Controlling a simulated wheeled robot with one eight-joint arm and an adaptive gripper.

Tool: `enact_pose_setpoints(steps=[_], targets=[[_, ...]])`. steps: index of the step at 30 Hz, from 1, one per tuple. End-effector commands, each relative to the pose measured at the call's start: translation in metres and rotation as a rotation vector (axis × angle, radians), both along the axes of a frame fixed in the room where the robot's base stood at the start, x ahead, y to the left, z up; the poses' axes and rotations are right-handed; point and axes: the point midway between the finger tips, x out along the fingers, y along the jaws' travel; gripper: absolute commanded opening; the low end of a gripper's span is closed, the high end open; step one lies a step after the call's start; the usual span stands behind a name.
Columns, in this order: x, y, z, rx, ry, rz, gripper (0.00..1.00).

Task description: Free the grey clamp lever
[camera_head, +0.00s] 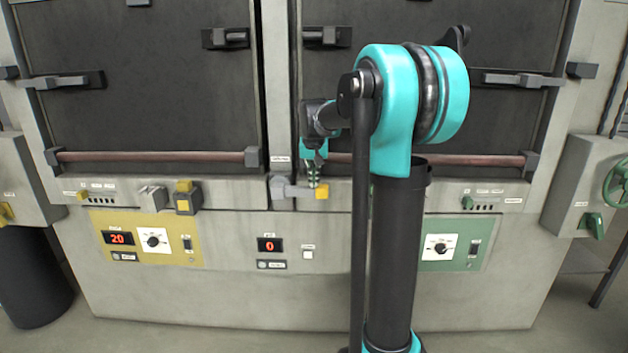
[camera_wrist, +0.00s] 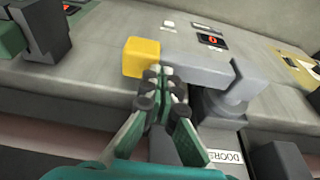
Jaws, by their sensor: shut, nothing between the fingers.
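The grey clamp lever (camera_head: 294,190) sits at the front edge of the oven, below the gap between the two dark doors. It lies sideways, with a yellow block (camera_head: 321,192) on its right end and a grey pivot block (camera_head: 278,187) on its left. In the wrist view the lever (camera_wrist: 195,72) and its yellow end (camera_wrist: 141,57) are just past my fingertips. My gripper (camera_wrist: 165,83) is shut and empty, with its tips close against the lever beside the yellow end. I cannot tell whether they touch. My gripper (camera_head: 313,178) also shows in the head view, pointing down.
A "DOORS" label (camera_wrist: 226,156) is near the pivot. A grey block (camera_head: 151,198) and a yellow-topped dark block (camera_head: 186,197) stand left on the ledge. Below are a yellow panel (camera_head: 185,220) and a green panel (camera_head: 470,255). My arm hides part of the right door.

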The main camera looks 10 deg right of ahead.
Motion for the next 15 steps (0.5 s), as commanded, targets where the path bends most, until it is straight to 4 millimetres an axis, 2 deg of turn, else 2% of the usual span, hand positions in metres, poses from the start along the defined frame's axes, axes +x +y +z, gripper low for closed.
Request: enact_pose_setpoints(steps=[15], targets=[[-0.002, -0.005, -0.012, 0.089, -0.022, -0.001, 0.00]])
